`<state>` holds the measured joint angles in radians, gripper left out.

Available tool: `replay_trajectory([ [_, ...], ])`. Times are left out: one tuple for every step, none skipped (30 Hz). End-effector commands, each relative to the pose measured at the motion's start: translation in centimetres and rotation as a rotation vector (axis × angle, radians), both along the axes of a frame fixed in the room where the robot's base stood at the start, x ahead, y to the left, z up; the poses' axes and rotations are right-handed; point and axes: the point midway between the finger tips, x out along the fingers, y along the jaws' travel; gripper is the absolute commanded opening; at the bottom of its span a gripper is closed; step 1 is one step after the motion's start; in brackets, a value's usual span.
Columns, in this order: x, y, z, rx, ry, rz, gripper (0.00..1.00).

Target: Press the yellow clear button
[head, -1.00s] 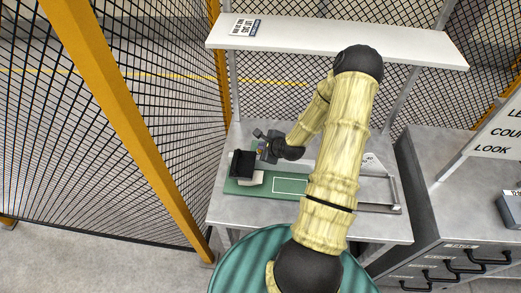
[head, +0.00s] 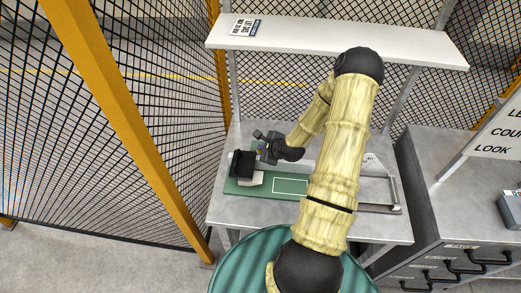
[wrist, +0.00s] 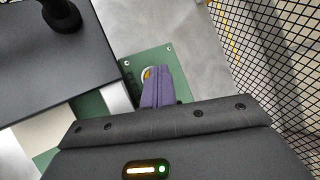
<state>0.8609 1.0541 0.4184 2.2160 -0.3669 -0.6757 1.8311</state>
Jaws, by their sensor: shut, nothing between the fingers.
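The yellow clear button (wrist: 147,74) shows in the wrist view as a small yellow patch inside a pale ring, on a green plate (wrist: 140,60) with screws at its corners. The purple fingers of my gripper (wrist: 156,72) are shut and empty. Their tips overlap the right side of the button and hide much of it. I cannot tell whether they touch it. In the head view my gripper (head: 260,149) is at the left of the bench, just behind a black box, and the button cannot be made out there.
The black box (head: 242,164) stands at the left end of a green board (head: 289,185) on the grey bench (head: 240,212). In the wrist view a dark flat surface (wrist: 45,65) is close on the left. Mesh fencing (wrist: 280,50) is at right. A white shelf (head: 330,40) hangs above.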

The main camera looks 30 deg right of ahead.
Motion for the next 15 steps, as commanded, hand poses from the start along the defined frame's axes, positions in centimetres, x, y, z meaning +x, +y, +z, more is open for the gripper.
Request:
replay_trajectory([
  [-0.1, 0.0, 0.3, 0.001, 0.002, 0.0, 0.0],
  [-0.1, 0.0, 0.5, 0.002, 0.002, -0.001, 0.0],
  [-0.1, 0.0, 0.7, 0.002, 0.002, -0.001, 0.0],
  [-0.1, 0.0, 0.9, 0.002, 0.002, -0.001, 0.0],
  [-0.1, 0.0, 1.0, 0.001, 0.002, 0.0, 0.0],
  [-0.1, 0.0, 1.2, 0.001, 0.001, 0.0, 0.0],
  [-0.1, 0.0, 1.4, 0.001, 0.001, 0.0, 0.0],
  [-0.1, 0.0, 1.5, 0.001, 0.001, 0.0, 0.0],
  [-0.1, 0.0, 1.6, 0.0, 0.001, 0.001, 0.0],
  [-0.1, 0.0, 1.6, 0.0, 0.001, 0.001, 0.0],
  [-0.1, 0.0, 1.6, 0.0, 0.001, 0.001, 0.0],
  [-0.1, 0.0, 1.6, 0.0, 0.001, 0.001, 0.0],
  [-0.1, 0.0, 1.6, 0.0, 0.001, 0.001, 0.0],
  [-0.1, 0.0, 1.6, 0.0, 0.001, 0.001, 0.0],
  [-0.1, 0.0, 1.6, 0.0, 0.001, 0.001, 0.0],
])
